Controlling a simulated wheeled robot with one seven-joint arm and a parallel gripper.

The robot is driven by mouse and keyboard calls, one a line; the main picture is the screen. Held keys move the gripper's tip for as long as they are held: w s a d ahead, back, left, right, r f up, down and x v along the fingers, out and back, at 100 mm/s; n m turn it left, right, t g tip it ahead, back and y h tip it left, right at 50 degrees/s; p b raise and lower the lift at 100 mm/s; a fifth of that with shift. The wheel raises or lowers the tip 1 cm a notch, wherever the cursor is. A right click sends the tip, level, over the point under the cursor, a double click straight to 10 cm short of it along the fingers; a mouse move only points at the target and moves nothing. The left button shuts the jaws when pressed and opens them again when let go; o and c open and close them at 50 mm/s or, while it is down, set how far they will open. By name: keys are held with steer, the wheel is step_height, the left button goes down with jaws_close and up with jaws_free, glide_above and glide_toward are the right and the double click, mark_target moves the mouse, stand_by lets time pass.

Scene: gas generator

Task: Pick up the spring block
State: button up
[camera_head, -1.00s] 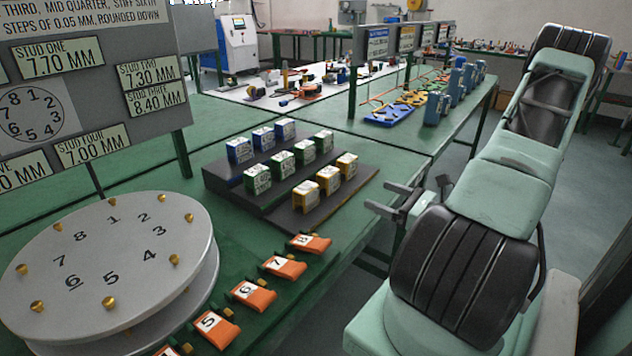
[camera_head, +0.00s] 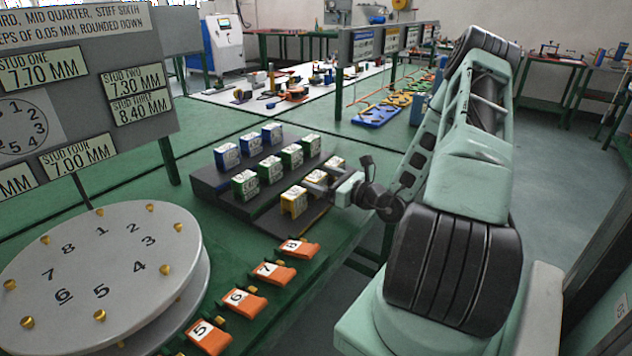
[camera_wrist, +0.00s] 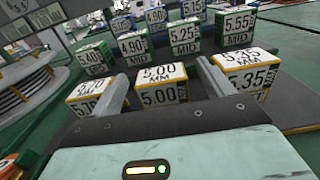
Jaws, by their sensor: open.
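The spring blocks stand in rows on a dark stepped rack (camera_head: 264,222). The front row holds three yellow blocks with white labels; the nearest (camera_head: 293,202) shows clearly in the head view. In the wrist view, the middle yellow block (camera_wrist: 162,94), labelled 5.00 MM, stands between the lines of my two fingers. A yellow block (camera_wrist: 90,97) with a partly hidden label stands to its left. One labelled 5.35 MM (camera_wrist: 245,78) stands to its right. My gripper (camera_head: 313,183) is open and empty at the front row. I cannot tell whether the fingers touch any block.
Green blocks (camera_head: 245,185) and blue blocks (camera_head: 227,156) stand in rows behind. Orange numbered holders (camera_head: 270,272) line the table's front edge. A round grey numbered plate (camera_head: 100,255) and a label board (camera_head: 80,90) stand at left. Bare green tabletop lies behind the rack.

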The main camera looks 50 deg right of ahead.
steer(key=shift+w, duration=0.95)
steer(key=shift+c, duration=0.3)
steer(key=c, duration=1.2)
